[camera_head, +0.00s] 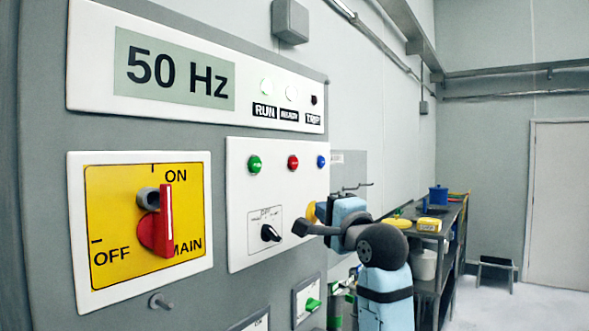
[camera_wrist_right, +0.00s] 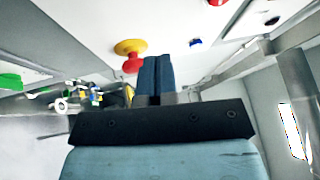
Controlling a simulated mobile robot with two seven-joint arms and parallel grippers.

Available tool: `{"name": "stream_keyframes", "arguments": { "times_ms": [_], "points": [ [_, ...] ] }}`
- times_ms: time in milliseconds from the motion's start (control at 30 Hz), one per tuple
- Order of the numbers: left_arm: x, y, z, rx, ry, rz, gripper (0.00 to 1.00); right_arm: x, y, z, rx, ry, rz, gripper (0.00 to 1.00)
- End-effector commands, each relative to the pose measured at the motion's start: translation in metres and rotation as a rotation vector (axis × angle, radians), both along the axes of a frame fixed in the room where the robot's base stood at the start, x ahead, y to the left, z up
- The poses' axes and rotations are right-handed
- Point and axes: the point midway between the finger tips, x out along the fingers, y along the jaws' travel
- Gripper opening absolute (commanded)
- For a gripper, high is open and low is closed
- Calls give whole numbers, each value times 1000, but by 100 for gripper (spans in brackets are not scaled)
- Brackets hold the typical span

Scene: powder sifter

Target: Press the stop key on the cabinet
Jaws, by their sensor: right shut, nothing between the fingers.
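The cabinet (camera_head: 50,120) fills the left of the head view. Its white key panel (camera_head: 240,190) has a green key (camera_head: 254,164), a red key (camera_head: 293,162), a blue key (camera_head: 321,162) and a black selector (camera_head: 270,233). My right gripper (camera_head: 338,210) is at the panel's lower right edge, below the blue key. In the right wrist view its blue fingers (camera_wrist_right: 155,75) are shut and empty, beside a red mushroom button (camera_wrist_right: 131,64) on a yellow base (camera_wrist_right: 130,46). A blue key (camera_wrist_right: 195,42) and a red key (camera_wrist_right: 217,2) lie to their right. My left gripper is out of view.
A display (camera_head: 175,70) reads 50 Hz above the panel, with lamps labelled RUN and TRIP beside it. A red main switch handle (camera_head: 166,220) sticks out at left. A dark bench (camera_head: 440,235) with a blue pot and yellow items stands behind my arm.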

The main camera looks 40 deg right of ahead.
Motion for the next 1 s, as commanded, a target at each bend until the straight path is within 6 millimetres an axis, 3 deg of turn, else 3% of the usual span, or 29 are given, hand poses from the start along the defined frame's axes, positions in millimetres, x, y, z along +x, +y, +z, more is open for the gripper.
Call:
{"name": "stream_keyframes", "arguments": {
  "times_ms": [100,333,767,1000],
  "points": [
    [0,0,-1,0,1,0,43,-16,-13,39,100,-102,5,0],
    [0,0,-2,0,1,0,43,-38,-28,81,225,-221,23,0],
    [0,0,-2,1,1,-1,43,-43,-31,88,251,-244,30,0],
    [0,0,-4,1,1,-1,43,-31,-28,88,253,-243,30,0]
  ]
}}
